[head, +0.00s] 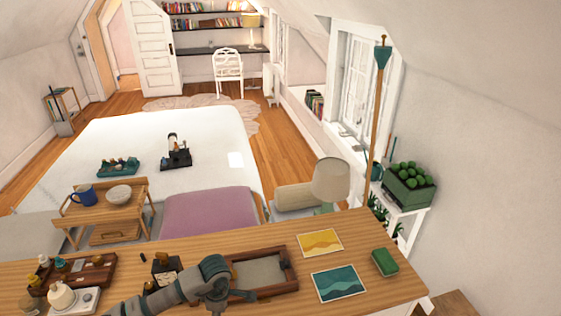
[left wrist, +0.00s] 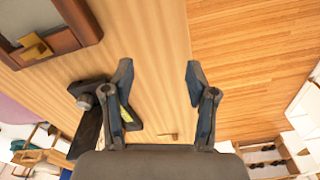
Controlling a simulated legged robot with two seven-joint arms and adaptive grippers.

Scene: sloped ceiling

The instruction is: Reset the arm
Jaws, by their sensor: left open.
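My left arm (head: 180,292) reaches in from the lower left over the wooden table (head: 210,251). Its gripper (head: 243,296) hangs by the front side of a dark wooden tray (head: 292,270) with a pale grey bottom. In the left wrist view, the two dark fingers of the left gripper (left wrist: 159,75) are spread apart with nothing held between them. The tray (left wrist: 65,45) shows at the upper left there, apart from the fingers. My right gripper is not in view.
A black object (head: 165,268) stands left of the tray. A yellow card (head: 320,243), a teal card (head: 338,284) and a green box (head: 385,262) lie to the right. A brown tray (head: 100,272) with bottles and a white device (head: 70,299) occupy the left end.

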